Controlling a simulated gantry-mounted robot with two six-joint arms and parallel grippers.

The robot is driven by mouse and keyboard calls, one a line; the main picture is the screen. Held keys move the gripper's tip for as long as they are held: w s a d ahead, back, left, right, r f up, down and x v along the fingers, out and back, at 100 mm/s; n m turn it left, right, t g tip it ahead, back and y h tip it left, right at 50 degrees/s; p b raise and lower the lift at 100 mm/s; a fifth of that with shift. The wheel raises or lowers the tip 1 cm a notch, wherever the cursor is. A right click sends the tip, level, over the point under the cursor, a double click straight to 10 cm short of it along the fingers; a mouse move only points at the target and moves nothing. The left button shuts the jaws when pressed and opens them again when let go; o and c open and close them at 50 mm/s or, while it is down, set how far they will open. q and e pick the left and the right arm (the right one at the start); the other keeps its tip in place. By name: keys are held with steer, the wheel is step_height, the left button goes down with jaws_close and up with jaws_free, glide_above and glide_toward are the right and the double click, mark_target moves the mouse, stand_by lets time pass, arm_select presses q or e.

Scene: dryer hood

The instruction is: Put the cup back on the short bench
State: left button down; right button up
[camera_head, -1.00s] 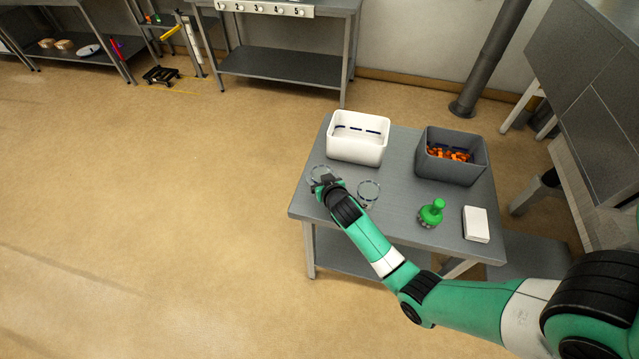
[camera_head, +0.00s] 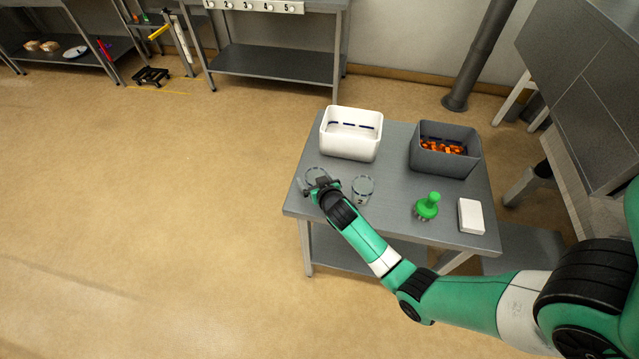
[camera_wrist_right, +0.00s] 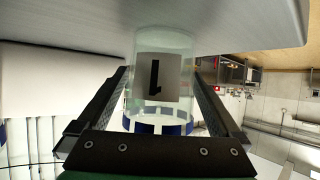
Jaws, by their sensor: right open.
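A clear cup (camera_wrist_right: 185,50) with a "1" label stands on the grey bench (camera_head: 395,205), near its left edge. In the head view this cup (camera_head: 316,174) is partly hidden by my right gripper (camera_head: 318,188). The right gripper is open, and in the right wrist view its two fingers (camera_wrist_right: 160,78) lie on either side of the cup; I cannot tell whether they touch it. A second clear cup (camera_head: 362,188), labelled "2", stands just to the right. My left gripper is not in view.
A white bin (camera_head: 350,150) stands behind the cups, and a grey bin (camera_head: 440,163) with orange pieces is at the back right. The floor to the left is clear.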

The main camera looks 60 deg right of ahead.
steer(key=p+v, duration=0.3)
steer(key=v, duration=0.8)
steer(key=shift+s+a+r, duration=0.1)
steer(key=shift+a+r, duration=0.05)
